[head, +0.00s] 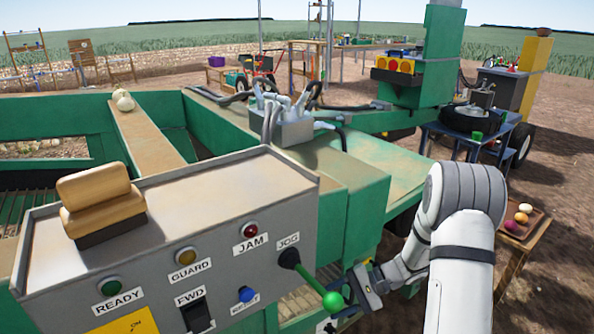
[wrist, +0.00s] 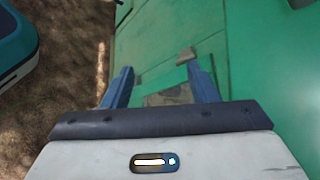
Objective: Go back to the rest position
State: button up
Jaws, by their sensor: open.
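My gripper (head: 366,288) is at the lower middle of the head view, just right of the green-knobbed JOG lever (head: 333,301) on the grey control box. I cannot tell how far apart they are in depth. In the wrist view my gripper (wrist: 162,78) has its two blue-grey fingers apart, with nothing seen between them but a green machine surface (wrist: 265,65) beyond. My white and grey arm comes up from the lower right of the head view and bends down to the gripper.
The control box (head: 250,195) carries READY, GUARD and JAM lamps, switches and a tan block (head: 101,205). Green machine frames surround it. An onion (head: 123,101) lies on a sloping board. A wooden tray (head: 525,232) with several onions stands right of my arm. Bare soil lies at far right.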

jog(key=s+d+r+n+t+h+p, duration=0.1)
jog(key=s+r+h+p, duration=0.3)
jog(key=r, duration=0.7)
jog(key=s+d+r+n+t+h+p, duration=0.1)
jog(key=s+d+r+n+h+p, duration=0.1)
jog(key=s+r+p, duration=0.4)
jog(key=s+d+r+n+t+h+p, duration=0.2)
jog(key=s+r+h, duration=0.4)
jog(key=r, duration=1.1)
jog(key=s+n+p, duration=0.1)
jog(key=s+p, duration=0.1)
jog(key=s, duration=0.2)
jog(key=shift+d+r+n+h+p, duration=0.2)
jog(key=shift+n+h+p, duration=0.1)
jog(key=shift+p, duration=0.1)
jog(key=shift+s, duration=0.1)
jog(key=shift+c, duration=0.4)
